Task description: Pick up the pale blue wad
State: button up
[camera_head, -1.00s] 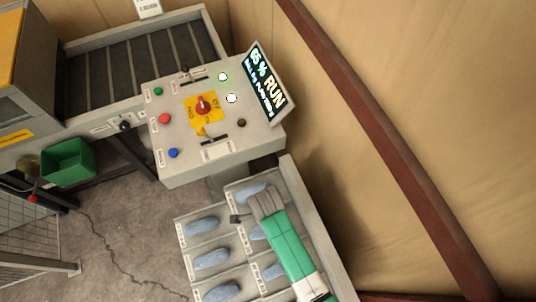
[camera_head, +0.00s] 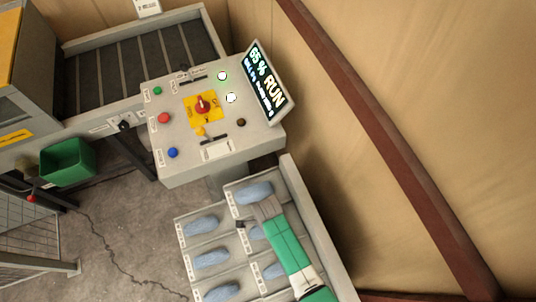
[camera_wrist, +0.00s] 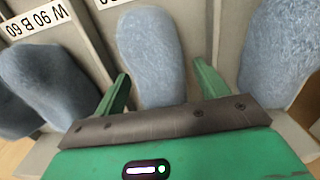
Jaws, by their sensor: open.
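Several blue-grey wads lie in the compartments of a grey tray (camera_head: 180,213). In the head view they include one at the upper right (camera_head: 254,192) and one at the upper left (camera_head: 201,225). In the wrist view, a pale blue wad (camera_wrist: 150,50) lies in the middle, with similar wads in the compartments to its left (camera_wrist: 52,88) and right (camera_wrist: 282,50). My gripper (camera_wrist: 163,80) is open and empty, its green fingers on either side of the middle wad's near end. It also shows over the tray in the head view (camera_head: 249,218), hiding parts of some wads. Contact cannot be told.
Thin dividers separate the compartments; one label reads "W 90 B 60" (camera_wrist: 45,18). A control panel (camera_head: 205,135) with buttons and a lit screen (camera_head: 265,85) stands beyond the tray. A green bin (camera_head: 67,162) is at the left. A wall rises at the right.

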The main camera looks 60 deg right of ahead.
jog(key=shift+c, duration=0.4)
jog(key=c, duration=1.1)
jog(key=shift+o, duration=0.2)
jog(key=shift+r, duration=0.15)
